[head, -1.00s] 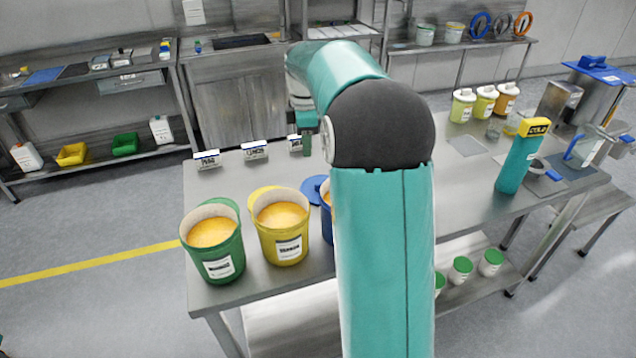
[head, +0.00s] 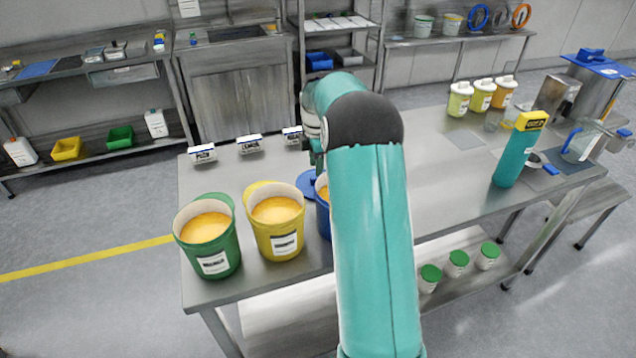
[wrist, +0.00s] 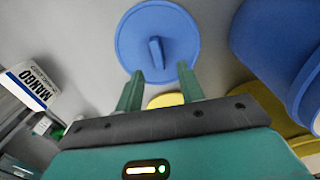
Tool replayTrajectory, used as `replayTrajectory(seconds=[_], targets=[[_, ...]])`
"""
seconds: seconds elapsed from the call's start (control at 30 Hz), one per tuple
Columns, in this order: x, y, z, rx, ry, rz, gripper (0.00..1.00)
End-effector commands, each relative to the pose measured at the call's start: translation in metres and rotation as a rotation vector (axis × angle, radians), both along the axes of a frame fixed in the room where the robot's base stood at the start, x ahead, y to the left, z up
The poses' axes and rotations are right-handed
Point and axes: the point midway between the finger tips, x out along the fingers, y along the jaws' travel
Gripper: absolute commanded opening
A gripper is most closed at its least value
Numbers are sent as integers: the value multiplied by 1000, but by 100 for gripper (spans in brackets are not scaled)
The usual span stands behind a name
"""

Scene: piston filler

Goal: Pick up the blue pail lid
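The blue pail lid (wrist: 183,37) lies flat on the steel table, with a raised bar handle in its middle. In the head view the lid (head: 306,183) shows only in part, left of the blue pail (head: 323,216) and behind the yellow pail. My gripper (wrist: 160,83) is open and empty in the wrist view. Its two green fingers point at the lid, one on each side of the handle's line, with the handle beyond the tips. In the head view my own arm hides most of the blue pail and my fingers.
The yellow pail (head: 276,222) and green pail (head: 208,240) stand at the table's front left. Small label signs, one reading MANGO (wrist: 33,85), stand along the back edge. A yellow lid (wrist: 166,100) lies near my fingers.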

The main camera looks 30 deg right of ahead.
Motion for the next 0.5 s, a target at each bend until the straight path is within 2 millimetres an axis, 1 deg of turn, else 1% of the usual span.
replayTrajectory(seconds=[0.17, 0.33, 0.4, 0.5], targets=[[1, -4, -19, 1, 3, -1, 38], [1, -8, -45, 1, 3, -1, 38], [1, -8, -50, -1, 1, -1, 38], [1, -8, -52, -1, 0, -1, 38]])
